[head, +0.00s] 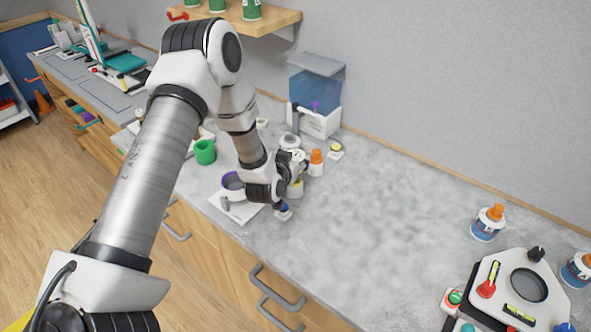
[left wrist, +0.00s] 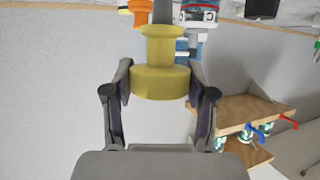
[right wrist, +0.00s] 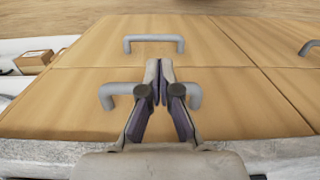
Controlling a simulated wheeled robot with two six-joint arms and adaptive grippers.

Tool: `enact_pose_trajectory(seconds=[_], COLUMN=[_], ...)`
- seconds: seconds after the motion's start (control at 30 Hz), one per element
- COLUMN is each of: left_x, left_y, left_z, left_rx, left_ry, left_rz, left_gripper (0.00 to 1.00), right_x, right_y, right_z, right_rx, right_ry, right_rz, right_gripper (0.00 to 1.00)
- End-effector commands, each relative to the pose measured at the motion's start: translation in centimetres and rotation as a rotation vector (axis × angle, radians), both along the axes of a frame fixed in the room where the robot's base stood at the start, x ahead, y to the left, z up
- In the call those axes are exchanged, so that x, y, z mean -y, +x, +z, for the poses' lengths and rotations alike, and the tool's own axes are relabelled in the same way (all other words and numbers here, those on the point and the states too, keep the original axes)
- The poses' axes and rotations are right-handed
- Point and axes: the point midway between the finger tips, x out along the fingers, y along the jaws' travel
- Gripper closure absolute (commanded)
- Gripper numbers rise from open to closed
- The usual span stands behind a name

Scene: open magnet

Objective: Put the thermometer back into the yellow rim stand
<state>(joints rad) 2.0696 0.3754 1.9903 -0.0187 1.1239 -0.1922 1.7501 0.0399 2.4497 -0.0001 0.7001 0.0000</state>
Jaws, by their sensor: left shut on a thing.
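A yellow spool-shaped piece (left wrist: 160,82) sits between the fingers of my left gripper (left wrist: 160,72), which is shut on it. I cannot tell whether this piece belongs to the thermometer or is the stand. In the head view my left gripper (head: 292,172) is low over the counter, and a pale yellow part (head: 296,189) shows beside it. The arm hides some of this area. I cannot make out the thermometer for certain, nor a separate yellow rim stand. My right gripper (right wrist: 158,72) is shut and empty in front of the wooden drawers.
An orange-capped bottle (head: 316,163) stands close to my left gripper. The counter's middle (head: 390,215) is clear. A white panel device (head: 515,295) is at right.

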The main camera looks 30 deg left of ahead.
Motion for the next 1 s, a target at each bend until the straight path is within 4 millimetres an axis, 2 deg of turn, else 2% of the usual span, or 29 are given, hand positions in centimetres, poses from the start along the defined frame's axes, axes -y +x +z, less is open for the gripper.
enact_pose_trajectory(seconds=[0.17, 0.37, 0.4, 0.47, 0.8, 0.87, 1.0], left_x=[0.0, 0.0, 0.0, 0.0, 0.1, 0.2, 0.8], left_y=[-0.1, 0.0, 0.0, 0.0, -0.2, -0.7, -3.1], left_z=[-3.0, -3.5, -3.5, -3.5, -3.4, -3.3, -2.5], left_rx=[-0.003, 0.001, 0.000, 0.000, 0.000, 0.000, -0.001], left_ry=[0.000, 0.000, 0.000, 0.000, -0.001, -0.002, -0.004], left_rz=[-0.001, -0.001, -0.001, -0.001, -0.001, 0.000, 0.001], left_gripper=[0.90, 0.90, 0.37, 0.19, 0.19, 0.19, 0.19], right_x=[0.0, 0.0, 0.0, 0.0, 0.0, 0.0, 0.0], right_y=[0.0, 0.0, 0.0, 0.0, 0.0, 0.0, 0.0], right_z=[1.1, 0.9, 0.9, 0.9, 0.8, 0.5, -0.6], right_rx=[0.000, 0.000, 0.000, 0.000, 0.000, 0.000, 0.000], right_ry=[0.000, 0.000, 0.000, 0.000, 0.000, 0.000, 0.000], right_rz=[0.000, 0.000, 0.000, 0.000, 0.000, 0.000, 0.000], right_gripper=[1.00, 1.00, 1.00, 1.00, 1.00, 1.00, 1.00])
